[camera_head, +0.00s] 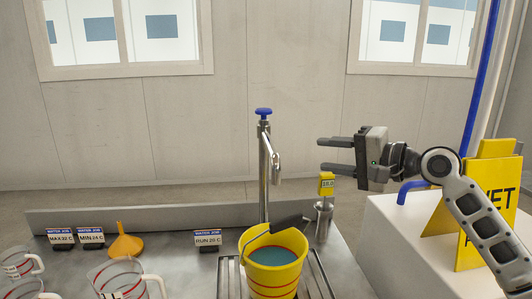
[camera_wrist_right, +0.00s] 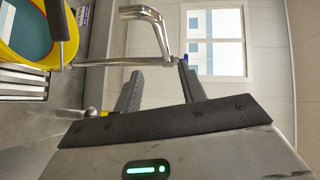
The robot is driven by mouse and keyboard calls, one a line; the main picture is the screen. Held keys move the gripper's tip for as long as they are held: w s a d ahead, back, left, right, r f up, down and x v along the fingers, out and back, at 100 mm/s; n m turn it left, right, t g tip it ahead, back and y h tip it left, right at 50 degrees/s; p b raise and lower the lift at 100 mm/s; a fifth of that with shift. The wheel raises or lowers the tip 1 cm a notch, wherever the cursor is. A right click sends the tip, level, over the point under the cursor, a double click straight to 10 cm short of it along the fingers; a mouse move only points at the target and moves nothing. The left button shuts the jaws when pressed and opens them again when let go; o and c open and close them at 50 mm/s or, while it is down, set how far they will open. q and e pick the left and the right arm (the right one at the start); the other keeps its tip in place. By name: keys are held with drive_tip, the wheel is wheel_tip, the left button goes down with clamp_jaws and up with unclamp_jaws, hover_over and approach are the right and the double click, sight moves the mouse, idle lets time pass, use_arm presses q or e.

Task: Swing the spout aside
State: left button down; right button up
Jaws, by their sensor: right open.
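The chrome spout (camera_head: 272,152) curves down from the top of a slim upright post (camera_head: 262,185) with a blue knob (camera_head: 263,112) on top. Its outlet hangs above the yellow bucket (camera_head: 272,278), which has red stripes and holds bluish water. My right gripper (camera_head: 320,155) is open and empty, to the right of the spout and apart from it, with its fingers pointing left. In the right wrist view the spout (camera_wrist_right: 150,18) lies beyond the open fingers (camera_wrist_right: 160,75). My left gripper is not in view.
A yellow gauge (camera_head: 327,184) on a metal stand is just below my right gripper. Clear jugs (camera_head: 122,280), an orange funnel (camera_head: 125,243) and small signs (camera_head: 207,240) stand at the left. A yellow wet-floor sign (camera_head: 480,205) and blue pipe (camera_head: 410,188) are at the right.

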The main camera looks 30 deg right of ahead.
sight(271, 143)
drive_tip(key=p+x, duration=0.1)
drive_tip(key=x, duration=0.3)
drive_tip(key=p+x, duration=0.1)
drive_tip(key=x, duration=0.4)
drive_tip(key=p+x, duration=0.2)
drive_tip(key=x, duration=0.3)
drive_tip(key=shift+w+a+r, duration=0.1)
drive_tip(key=shift+a+r, duration=0.05)
drive_tip(key=shift+r, duration=0.2)
drive_tip(key=shift+w+a+f, duration=0.15)
drive_tip(key=shift+w+a, duration=0.05)
drive_tip(key=shift+w, duration=0.3)
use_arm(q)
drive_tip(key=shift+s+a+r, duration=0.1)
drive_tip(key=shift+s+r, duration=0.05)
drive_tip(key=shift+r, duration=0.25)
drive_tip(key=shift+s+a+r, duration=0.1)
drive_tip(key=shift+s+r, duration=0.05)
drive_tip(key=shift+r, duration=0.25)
use_arm(e)
clamp_jaws()
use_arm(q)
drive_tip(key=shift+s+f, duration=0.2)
use_arm(e)
drive_tip(key=shift+f, duration=0.1)
